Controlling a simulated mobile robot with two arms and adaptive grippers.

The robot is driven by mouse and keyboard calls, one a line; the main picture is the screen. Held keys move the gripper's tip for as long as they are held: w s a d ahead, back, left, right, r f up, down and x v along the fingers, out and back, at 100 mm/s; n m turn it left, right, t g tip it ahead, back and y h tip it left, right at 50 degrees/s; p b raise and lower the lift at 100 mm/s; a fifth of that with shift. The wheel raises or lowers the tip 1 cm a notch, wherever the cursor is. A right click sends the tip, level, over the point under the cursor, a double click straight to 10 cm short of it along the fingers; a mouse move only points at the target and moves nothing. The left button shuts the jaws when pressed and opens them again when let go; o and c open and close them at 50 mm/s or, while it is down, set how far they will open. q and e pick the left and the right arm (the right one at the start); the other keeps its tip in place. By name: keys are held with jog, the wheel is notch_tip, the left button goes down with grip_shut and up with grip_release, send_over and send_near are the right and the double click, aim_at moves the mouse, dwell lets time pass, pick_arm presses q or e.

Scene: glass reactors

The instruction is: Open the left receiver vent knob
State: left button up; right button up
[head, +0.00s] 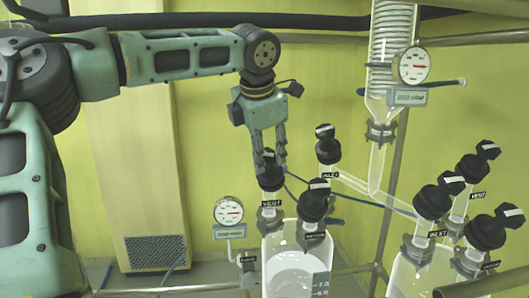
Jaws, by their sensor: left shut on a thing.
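The left receiver (288,262) is a clear glass vessel with pale contents and a graduated scale. Its vent knob (270,181) is black and sits on a glass neck above a "VENT" label (271,203). My left gripper (271,160) comes down from above and is shut on this vent knob, with its fingers at the knob's top. The fingers partly hide the knob's upper part, so how far it is turned cannot be told. My right gripper is not in view.
Another black knob (314,203) stands close to the right, and the inlet knob (328,148) is behind it. A gauge (229,212) is at left. The right receiver (415,278) has several knobs. A glass coil condenser (394,45) and a second gauge (413,65) are above.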

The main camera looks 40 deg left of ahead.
pick_arm(q)
jog(key=shift+r, duration=0.1)
jog(key=o, duration=1.1)
jog(key=shift+w+a, duration=0.1)
jog(key=shift+a, duration=0.05)
jog(key=shift+c, duration=0.2)
jog(key=v, duration=0.7)
